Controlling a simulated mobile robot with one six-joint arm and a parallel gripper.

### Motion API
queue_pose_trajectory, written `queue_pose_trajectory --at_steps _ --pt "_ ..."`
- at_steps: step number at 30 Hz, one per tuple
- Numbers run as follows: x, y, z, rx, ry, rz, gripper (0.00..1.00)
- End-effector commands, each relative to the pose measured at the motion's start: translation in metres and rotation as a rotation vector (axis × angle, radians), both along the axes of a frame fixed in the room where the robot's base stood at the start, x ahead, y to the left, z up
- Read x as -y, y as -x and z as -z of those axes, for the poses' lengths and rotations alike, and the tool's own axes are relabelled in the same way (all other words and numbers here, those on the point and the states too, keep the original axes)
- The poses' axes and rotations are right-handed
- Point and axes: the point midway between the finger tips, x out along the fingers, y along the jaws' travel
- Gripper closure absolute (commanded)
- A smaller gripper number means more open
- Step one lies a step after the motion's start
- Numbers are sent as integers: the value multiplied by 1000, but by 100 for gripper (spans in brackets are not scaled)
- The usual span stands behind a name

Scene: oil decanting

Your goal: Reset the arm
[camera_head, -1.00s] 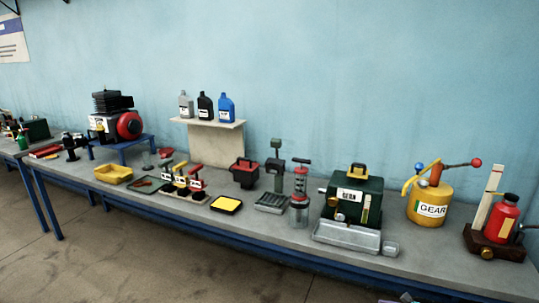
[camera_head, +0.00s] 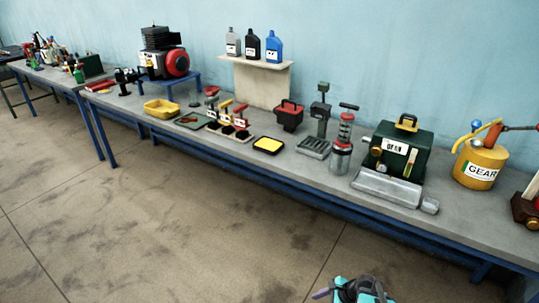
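My gripper (camera_head: 357,290), teal and dark grey with a purplish part at its left, shows only partly at the bottom edge, right of centre. It is over the floor, in front of the bench (camera_head: 330,184) and apart from everything on it. The rest of my arm is out of view below. I cannot make out its fingertips or whether it is open, and I see nothing clearly held in it.
The long bench holds a yellow tray (camera_head: 165,108), a green gear-oil tank (camera_head: 402,151), a yellow gear can (camera_head: 480,164) and a red-topped pump (camera_head: 343,140). Oil bottles stand on a raised shelf (camera_head: 262,62). The floor (camera_head: 190,230) in front is clear.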

Motion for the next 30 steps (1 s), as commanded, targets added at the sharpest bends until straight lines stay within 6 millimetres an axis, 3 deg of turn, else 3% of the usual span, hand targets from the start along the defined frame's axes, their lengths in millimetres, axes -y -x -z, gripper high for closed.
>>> queue_pose_trajectory --at_steps 1,6,14,21,30 --pt "-15 13 8 -10 14 -69 48" --pt "-49 55 30 -32 67 -306 48" --pt "-76 128 60 -59 140 -720 48" --pt "-66 185 75 -71 181 -1103 48" --pt "-24 216 74 -60 184 -1520 48"
